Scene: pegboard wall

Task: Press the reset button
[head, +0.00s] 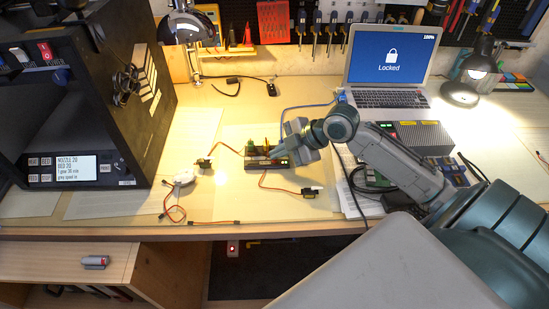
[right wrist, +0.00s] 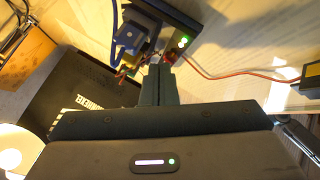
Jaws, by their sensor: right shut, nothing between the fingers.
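A small dark electronics unit (head: 258,163) with wires and small lights sits in the middle of the bench. In the right wrist view this unit (right wrist: 192,24) shows a lit green light, a blue plug and a small red part (right wrist: 169,58) close to the fingertips. I cannot make out for certain which part is the reset button. My right gripper (head: 281,150) is at the unit's right side, in front of part of it. In the right wrist view its fingers (right wrist: 160,72) are shut together and empty, their tips by the unit's edge; I cannot tell whether they touch. My left gripper is not in view.
A black printer (head: 115,95) with a small screen stands at the left. A laptop (head: 390,60) reading "Locked" is at the back right, near a lamp (head: 462,90). Small wired servos (head: 310,191) lie around the unit.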

